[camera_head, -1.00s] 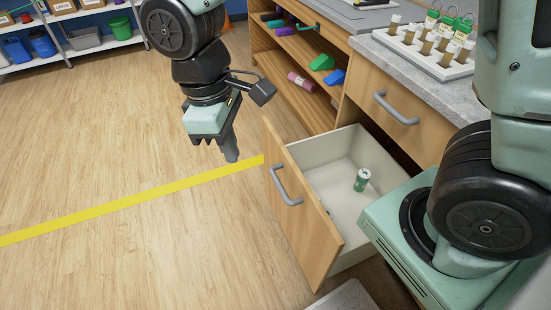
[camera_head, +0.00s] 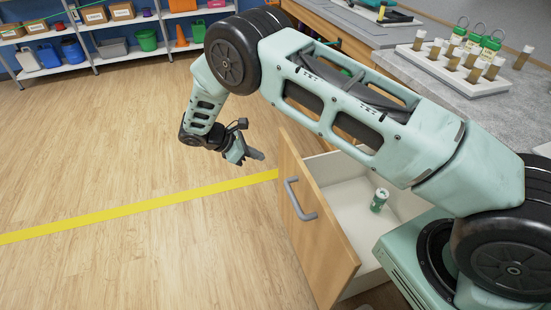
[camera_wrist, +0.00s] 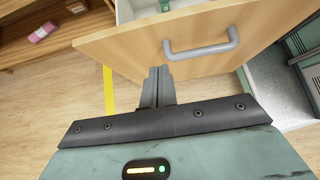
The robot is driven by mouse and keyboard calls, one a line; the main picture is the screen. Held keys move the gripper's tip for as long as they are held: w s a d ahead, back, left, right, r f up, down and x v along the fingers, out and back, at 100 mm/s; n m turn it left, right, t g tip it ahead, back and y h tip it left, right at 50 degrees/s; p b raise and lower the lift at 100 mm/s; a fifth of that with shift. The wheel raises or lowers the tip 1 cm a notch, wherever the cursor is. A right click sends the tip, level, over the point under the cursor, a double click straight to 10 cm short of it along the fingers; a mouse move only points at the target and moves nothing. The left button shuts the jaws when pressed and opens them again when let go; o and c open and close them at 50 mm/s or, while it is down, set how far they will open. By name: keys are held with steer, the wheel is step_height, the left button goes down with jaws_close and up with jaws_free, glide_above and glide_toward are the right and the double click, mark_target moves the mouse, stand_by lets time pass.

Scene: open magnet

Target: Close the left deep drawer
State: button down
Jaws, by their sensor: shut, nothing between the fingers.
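The deep drawer is pulled well out of the cabinet; its wooden front (camera_head: 308,225) faces left in the head view and carries a grey bar handle (camera_head: 299,199). A small green and white cylinder (camera_head: 379,200) stands inside the drawer, which is partly hidden by my arm. My gripper (camera_head: 256,155) is shut and empty, above the floor to the left of the drawer front. In the wrist view the closed fingers (camera_wrist: 158,82) point toward the drawer front (camera_wrist: 125,48), left of and below its handle (camera_wrist: 201,48). I cannot tell whether they touch it.
A grey counter (camera_head: 455,95) with a white rack of capped tubes (camera_head: 453,72) is at right. Shelves with bins (camera_head: 110,48) stand at the back left. The wooden floor with a yellow strip (camera_head: 130,210) is clear at left. A pink roll (camera_wrist: 42,32) lies on a low shelf.

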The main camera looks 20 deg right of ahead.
steer(key=p, duration=0.1)
glide_toward(297, 164)
step_height(297, 164, down, 4)
steer(key=shift+s+d+p, duration=0.2)
steer(key=shift+d+p, duration=0.15)
steer(key=shift+d, duration=0.75)
steer(key=shift+s+d+p, duration=0.2)
steer(key=shift+d+p, duration=0.1)
steer(key=shift+d, duration=0.8)
steer(key=s+d+b, duration=0.1)
steer(key=s+d, duration=0.1)
steer(key=d, duration=1.5)
steer(key=s+d+b, duration=0.1)
steer(key=d, duration=1.6)
steer(key=shift+s+d, duration=0.3)
steer(key=shift+s, duration=0.1)
